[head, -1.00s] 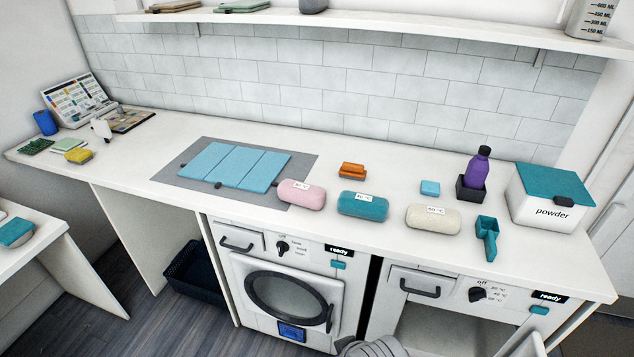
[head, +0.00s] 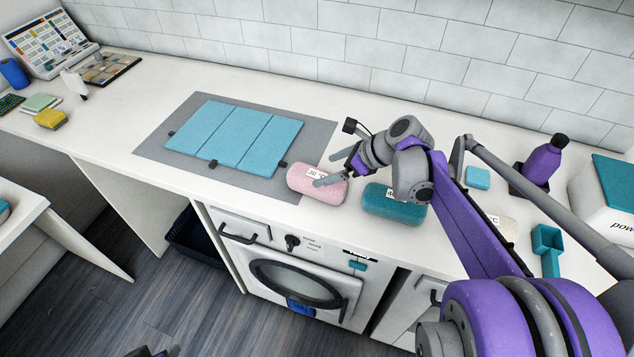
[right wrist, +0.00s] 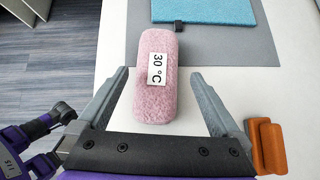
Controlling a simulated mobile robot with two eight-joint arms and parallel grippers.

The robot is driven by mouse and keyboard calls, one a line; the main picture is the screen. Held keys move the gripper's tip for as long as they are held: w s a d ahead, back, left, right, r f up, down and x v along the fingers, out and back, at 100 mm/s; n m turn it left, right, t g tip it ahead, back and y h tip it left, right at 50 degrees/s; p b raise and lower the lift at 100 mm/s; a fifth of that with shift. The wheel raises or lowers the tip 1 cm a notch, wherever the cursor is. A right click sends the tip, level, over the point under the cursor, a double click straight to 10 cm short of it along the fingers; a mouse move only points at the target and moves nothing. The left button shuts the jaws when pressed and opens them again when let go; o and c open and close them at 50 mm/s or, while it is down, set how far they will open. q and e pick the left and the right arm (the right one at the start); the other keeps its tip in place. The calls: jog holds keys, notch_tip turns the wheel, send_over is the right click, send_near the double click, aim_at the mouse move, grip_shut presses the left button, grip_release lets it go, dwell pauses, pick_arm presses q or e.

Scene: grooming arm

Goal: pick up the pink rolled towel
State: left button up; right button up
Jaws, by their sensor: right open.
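In the right wrist view the towel (right wrist: 157,95) lies lengthwise between the two spread fingers (right wrist: 160,75), with a gap on each side. Nothing is held. Only a dark sliver, perhaps my left gripper, shows at the bottom edge of the head view.
A teal rolled towel (head: 380,203) lies close to the right of the pink one. An orange object (right wrist: 272,145) sits beside the right finger. The washer (head: 285,270) is below the counter.

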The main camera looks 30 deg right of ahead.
aim_at(317, 175)
jog(key=x, duration=0.3)
jog(key=shift+s+a, duration=0.1)
jog(key=shift+a, duration=0.05)
jog(key=x, duration=0.5)
jog(key=shift+f, duration=0.3)
jog(key=c, duration=1.3)
jog(key=shift+r, duration=0.15)
